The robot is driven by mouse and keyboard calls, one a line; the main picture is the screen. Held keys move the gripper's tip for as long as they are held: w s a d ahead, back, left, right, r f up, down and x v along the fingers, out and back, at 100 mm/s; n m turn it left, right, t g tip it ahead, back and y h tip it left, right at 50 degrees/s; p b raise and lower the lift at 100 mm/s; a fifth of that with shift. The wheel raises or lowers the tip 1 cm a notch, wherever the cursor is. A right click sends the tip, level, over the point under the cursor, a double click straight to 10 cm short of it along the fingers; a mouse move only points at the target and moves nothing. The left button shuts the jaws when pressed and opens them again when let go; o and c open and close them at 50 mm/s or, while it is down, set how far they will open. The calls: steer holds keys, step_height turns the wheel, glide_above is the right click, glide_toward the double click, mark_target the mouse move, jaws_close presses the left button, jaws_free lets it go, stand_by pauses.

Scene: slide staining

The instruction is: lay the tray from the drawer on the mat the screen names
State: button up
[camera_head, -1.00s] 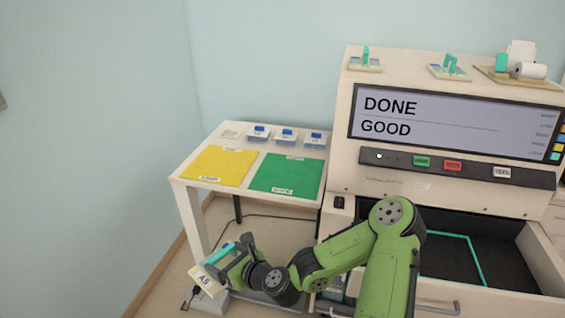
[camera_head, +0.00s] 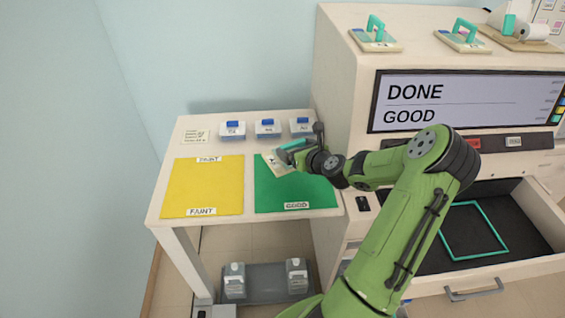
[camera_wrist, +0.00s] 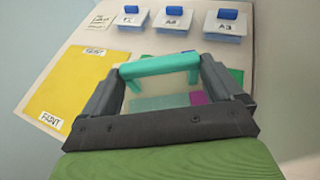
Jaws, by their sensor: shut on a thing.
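The screen (camera_head: 430,102) reads DONE and GOOD. My gripper (camera_head: 295,151) is shut on the teal handle of the tray (camera_head: 276,164). In the wrist view the handle (camera_wrist: 160,65) spans between the fingers, with the pale tray (camera_wrist: 160,103) and a magenta patch below it. The tray is over the back left part of the green mat (camera_head: 300,197), labelled GOOD. I cannot tell whether it touches the mat. The yellow mat (camera_head: 202,185), labelled FAINT, lies to the left, bare.
Several blue-lidded boxes (camera_head: 267,127) stand along the table's back, behind the mats. The open drawer (camera_head: 470,232) at the right shows a teal outline and no tray. Two teal-handled pieces (camera_head: 376,36) sit on top of the machine. Bottles (camera_head: 234,278) stand below the table.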

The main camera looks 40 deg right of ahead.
steer(key=shift+d, duration=0.55)
step_height(320, 180, down, 10)
steer(key=b, duration=0.4)
steer(key=shift+s+r, duration=0.1)
steer(key=shift+r, duration=0.2)
